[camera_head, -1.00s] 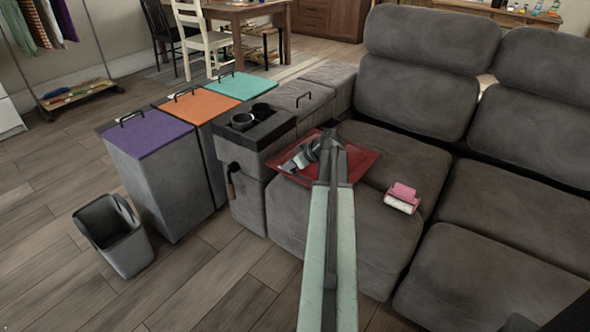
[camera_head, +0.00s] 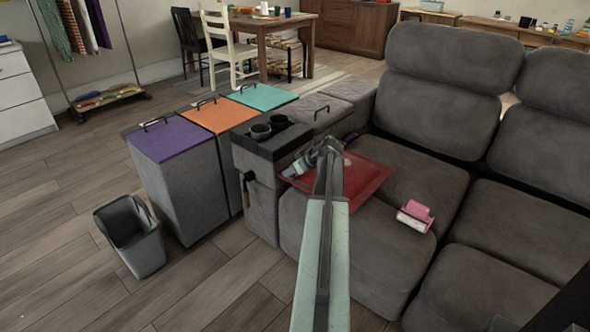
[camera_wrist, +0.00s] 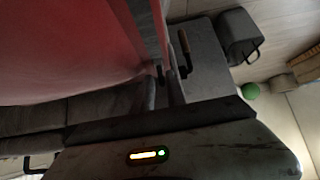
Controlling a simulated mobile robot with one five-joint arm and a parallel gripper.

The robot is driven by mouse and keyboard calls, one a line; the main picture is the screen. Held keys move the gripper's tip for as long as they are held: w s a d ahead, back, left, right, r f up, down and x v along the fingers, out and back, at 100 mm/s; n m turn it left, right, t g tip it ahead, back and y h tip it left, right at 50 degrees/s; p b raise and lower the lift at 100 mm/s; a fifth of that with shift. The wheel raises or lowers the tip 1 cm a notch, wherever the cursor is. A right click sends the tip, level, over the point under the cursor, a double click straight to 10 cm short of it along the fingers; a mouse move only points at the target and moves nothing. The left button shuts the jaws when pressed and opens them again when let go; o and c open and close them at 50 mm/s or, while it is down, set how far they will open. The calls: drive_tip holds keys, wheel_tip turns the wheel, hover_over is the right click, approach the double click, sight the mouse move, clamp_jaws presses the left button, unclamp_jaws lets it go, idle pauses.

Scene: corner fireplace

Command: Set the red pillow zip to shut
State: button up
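The red pillow (camera_head: 368,183) lies on the left sofa seat, next to the grey console. My arm reaches over it, and my gripper (camera_head: 293,170) is at the pillow's left edge, beside the console. In the wrist view the red pillow (camera_wrist: 70,45) fills the upper left, very close, with its edge running down near the middle. I cannot make out the zip or its slider. My arm hides part of the pillow. The frames do not show clearly whether the gripper is open or whether it touches the pillow.
The grey console (camera_head: 262,190) with cup holders stands left of the seat. Boxes with purple (camera_head: 168,138), orange (camera_head: 219,115) and teal (camera_head: 262,97) lids stand beyond it. A grey bin (camera_head: 132,238) is on the floor. A pink-and-white item (camera_head: 415,215) lies on the seat.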

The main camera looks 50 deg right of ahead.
drive_tip(key=shift+s, duration=0.1)
drive_tip(key=p+v, duration=0.2)
drive_tip(key=v, duration=0.1)
drive_tip(key=p+v, duration=0.3)
drive_tip(key=v, duration=0.1)
drive_tip(key=shift+r, duration=0.25)
drive_tip(key=shift+s+r+p, duration=0.2)
drive_tip(key=shift+p, duration=0.2)
drive_tip(key=shift+f, duration=0.15)
drive_tip(key=shift+c, duration=0.4)
